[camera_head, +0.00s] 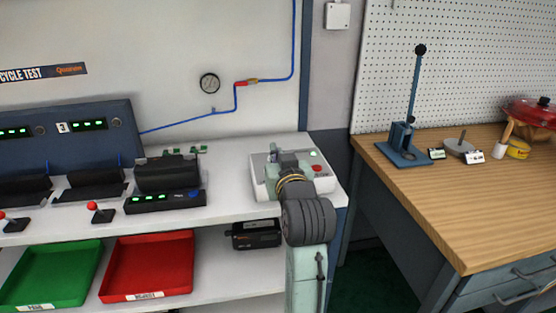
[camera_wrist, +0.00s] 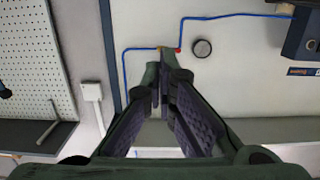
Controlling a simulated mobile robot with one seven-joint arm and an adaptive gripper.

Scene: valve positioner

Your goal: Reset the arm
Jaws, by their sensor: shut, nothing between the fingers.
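My arm reaches up in the middle of the head view, in front of the right end of the white bench. My gripper shows in the wrist view (camera_wrist: 161,73), its two dark fingers running together at the tips, shut with nothing between them. In the head view the wrist hides most of the gripper. Behind it in that view is a white box (camera_head: 262,182) with a red button (camera_head: 317,168) and a green light, on the bench top. I cannot tell whether the gripper touches the box.
A black positioner (camera_head: 167,174) sits on the bench left of my arm. A green tray (camera_head: 52,275) and a red tray (camera_head: 148,264) lie on the lower shelf, with a dark box (camera_head: 256,234) nearer my arm. A wooden workbench (camera_head: 470,205) with a lever press (camera_head: 408,140) stands right.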

